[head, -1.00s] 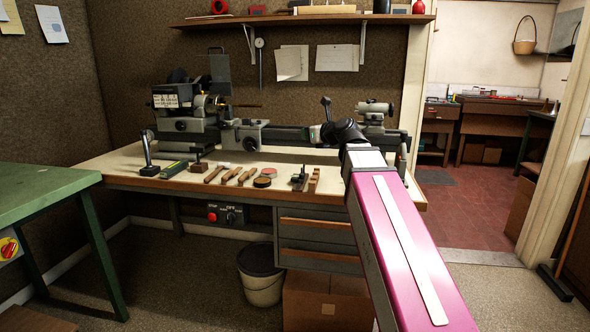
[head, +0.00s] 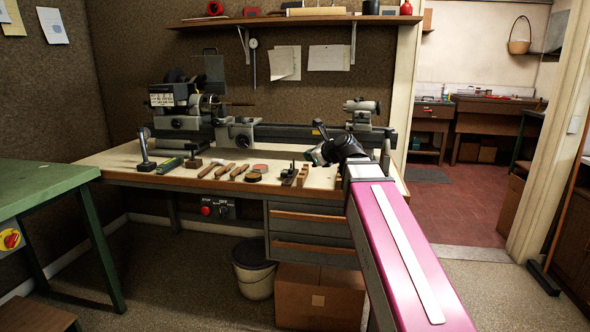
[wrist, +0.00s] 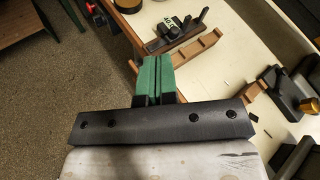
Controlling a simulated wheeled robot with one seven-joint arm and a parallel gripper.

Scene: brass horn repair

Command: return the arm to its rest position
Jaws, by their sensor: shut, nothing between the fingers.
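My gripper (head: 314,156) is at the far end of my pink arm in the head view, above the front right part of the workbench (head: 130,158). In the wrist view its green-padded fingers (wrist: 153,76) are together with nothing between them. Beyond the fingertips there is a wooden rack-like piece (wrist: 183,55), which also shows on the bench in the head view (head: 304,176). A dark block plane-like tool (wrist: 176,35) lies beyond it. Whether the fingers touch anything cannot be told, but no contact shows.
A lathe (head: 180,123) stands along the back of the bench. Several hand tools, including a wooden-handled one (head: 222,169), lie along the front edge. A green table (head: 40,185) is at left. A bucket (head: 254,270) and a cardboard box (head: 318,297) stand below. Open floor lies at right.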

